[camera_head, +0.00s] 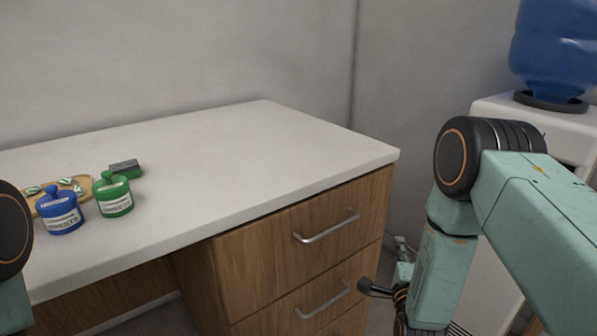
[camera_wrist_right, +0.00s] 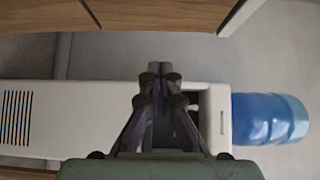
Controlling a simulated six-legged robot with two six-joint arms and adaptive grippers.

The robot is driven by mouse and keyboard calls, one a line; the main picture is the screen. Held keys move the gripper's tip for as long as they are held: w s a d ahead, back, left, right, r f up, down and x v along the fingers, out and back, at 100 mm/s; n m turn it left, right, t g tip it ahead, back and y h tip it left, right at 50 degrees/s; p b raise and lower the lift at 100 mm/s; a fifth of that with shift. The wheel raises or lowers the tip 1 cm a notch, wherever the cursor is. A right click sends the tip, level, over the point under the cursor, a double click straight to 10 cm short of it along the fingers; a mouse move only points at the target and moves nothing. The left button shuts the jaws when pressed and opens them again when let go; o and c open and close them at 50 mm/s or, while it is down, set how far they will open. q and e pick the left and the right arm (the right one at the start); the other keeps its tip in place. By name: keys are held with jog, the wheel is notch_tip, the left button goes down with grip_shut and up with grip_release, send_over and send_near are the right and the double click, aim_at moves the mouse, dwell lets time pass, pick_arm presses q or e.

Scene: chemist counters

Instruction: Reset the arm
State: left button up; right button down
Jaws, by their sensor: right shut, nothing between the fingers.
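My right arm comes in from the right in the head view, bent at the elbow with its forearm hanging down in front of the water dispenser. My right gripper (camera_head: 385,290) is low beside the drawers, partly cut off by the bottom edge. In the right wrist view the right gripper (camera_wrist_right: 160,70) has its fingertips together, with nothing between them. It is apart from the counter and the dispenser in that view. Part of my left arm shows at the left edge of the head view; its gripper is out of view.
A white-topped counter (camera_head: 240,160) has wooden drawers (camera_head: 300,250) with metal handles. On it stand a blue jar (camera_head: 60,212), a green jar (camera_head: 114,197), a wooden tray (camera_head: 84,182) and a grey-green block (camera_head: 126,168). A water dispenser (camera_head: 495,108) with a blue bottle (camera_head: 553,50) stands at right.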

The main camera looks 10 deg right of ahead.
jog(key=s+a+f+n+g+y+p, duration=0.1)
jog(key=s+a+f+n+g+y, duration=0.2)
jog(key=s+f+n, duration=0.35)
jog(key=s+a+f+n+g+y, duration=0.2)
jog(key=s+a+f+n+g, duration=0.25)
jog(key=f+n, duration=0.25)
jog(key=s+a+n+g+y+p, duration=0.1)
jog(key=s+a+n+g+p, duration=0.1)
jog(key=s, duration=1)
jog(key=s+a+n+g+y+p, duration=0.1)
jog(key=s+a+n+g, duration=0.3)
jog(key=s, duration=0.9)
jog(key=n+g+p, duration=0.1)
jog(key=n+g, duration=0.1)
jog(key=g, duration=0.1)
jog(key=shift+s+a+r, duration=0.2)
jog(key=shift+r, duration=0.1)
jog(key=shift+n, duration=0.25)
